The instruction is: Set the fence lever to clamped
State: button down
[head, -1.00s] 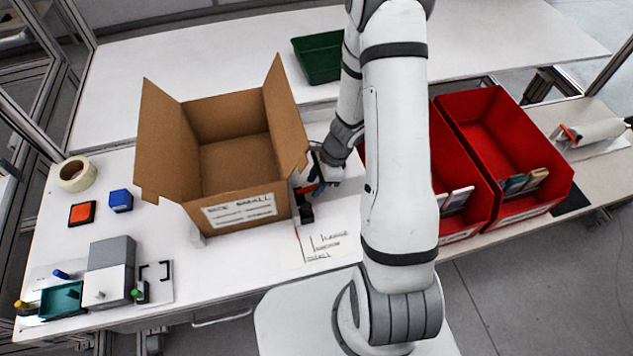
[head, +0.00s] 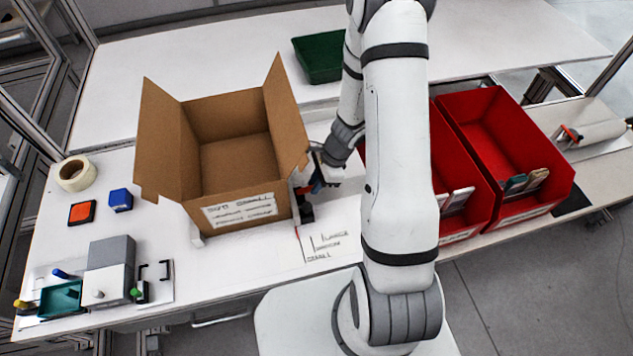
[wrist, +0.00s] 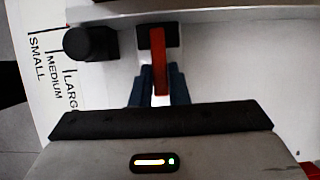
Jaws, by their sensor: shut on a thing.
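The fence lever (wrist: 158,50) shows in the wrist view as a red bar with a dark block at its top end. My gripper (wrist: 161,75) has its two blue fingers on either side of the red bar and is shut on it. A round black knob (wrist: 90,43) sits just left of the lever. In the head view my gripper (head: 318,180) is low beside the right side of the cardboard box (head: 235,200). There the lever is mostly hidden by my gripper. I cannot tell the lever's setting from these views.
A printed size scale (wrist: 52,62) reading small, medium and large lies beside the knob. Red bins (head: 505,150) stand right of my arm, and a green bin (head: 318,60) stands behind. The box's raised right flap (head: 284,110) is close to my wrist.

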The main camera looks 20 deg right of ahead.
jog(key=shift+d+f+y+b, duration=0.15)
jog(key=shift+f+y+b, duration=0.4)
jog(key=shift+b, duration=0.6)
jog(key=shift+f+y+b, duration=0.1)
jog(key=shift+y+b, duration=0.35)
jog(key=shift+b, duration=0.45)
jog(key=c, duration=1.4)
grip_release()
jog(key=shift+d+r, duration=0.15)
jog(key=shift+r, duration=0.1)
jog(key=v, duration=0.7)
jog(key=shift+d+r, duration=0.15)
jog(key=shift+d, duration=0.1)
